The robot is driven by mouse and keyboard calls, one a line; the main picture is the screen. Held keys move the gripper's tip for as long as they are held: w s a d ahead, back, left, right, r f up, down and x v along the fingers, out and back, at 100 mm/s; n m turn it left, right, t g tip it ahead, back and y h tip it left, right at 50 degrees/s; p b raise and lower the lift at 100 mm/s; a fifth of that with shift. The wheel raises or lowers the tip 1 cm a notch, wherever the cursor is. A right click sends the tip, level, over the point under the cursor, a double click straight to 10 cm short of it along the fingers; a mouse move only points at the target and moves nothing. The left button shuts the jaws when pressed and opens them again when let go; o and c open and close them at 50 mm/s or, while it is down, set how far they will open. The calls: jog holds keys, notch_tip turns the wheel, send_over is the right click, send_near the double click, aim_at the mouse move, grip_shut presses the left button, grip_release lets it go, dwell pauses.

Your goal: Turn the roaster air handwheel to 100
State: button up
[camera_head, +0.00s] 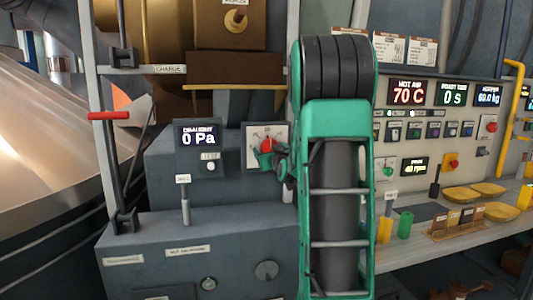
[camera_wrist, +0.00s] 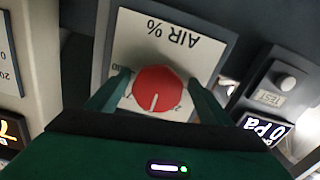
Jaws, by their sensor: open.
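The roaster air handwheel is a round red knob (camera_wrist: 158,88) on a white plate (camera_wrist: 190,48) marked "AIR %", upside down in the wrist view. A white pointer line on the knob points down in that view, slightly left. Scale numbers are partly hidden. My gripper (camera_wrist: 158,82) is open, with one green finger on each side of the knob; whether they touch it I cannot tell. In the head view the red knob (camera_head: 267,146) sits on its white plate (camera_head: 252,134), partly covered by my gripper (camera_head: 275,160).
A draught display (camera_head: 198,135) reading 0 Pa, with a test button, is left of the plate. A lever (camera_head: 184,200) and a dark knob (camera_head: 266,270) are on the cabinet below. A panel (camera_head: 430,125) showing 70 C stands right of my arm, above a shelf with yellow dishes (camera_head: 487,188).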

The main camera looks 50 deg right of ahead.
jog(key=c, duration=1.1)
jog(key=shift+o, duration=0.2)
jog(key=shift+w+a+m, duration=0.1)
jog(key=shift+a+m, duration=0.05)
jog(key=shift+m, duration=0.15)
jog(key=m, duration=0.3)
jog(key=shift+w+a+m, duration=0.1)
jog(key=shift+a+m, duration=0.05)
jog(key=shift+m, duration=0.15)
jog(key=m, duration=0.4)
jog(key=shift+a, duration=0.1)
jog(key=m, duration=0.4)
jog(key=shift+w+a+r+m, duration=0.1)
jog(key=shift+r+m, duration=0.05)
jog(key=shift+m, duration=0.25)
jog(key=m, duration=0.4)
jog(key=shift+m, duration=0.3)
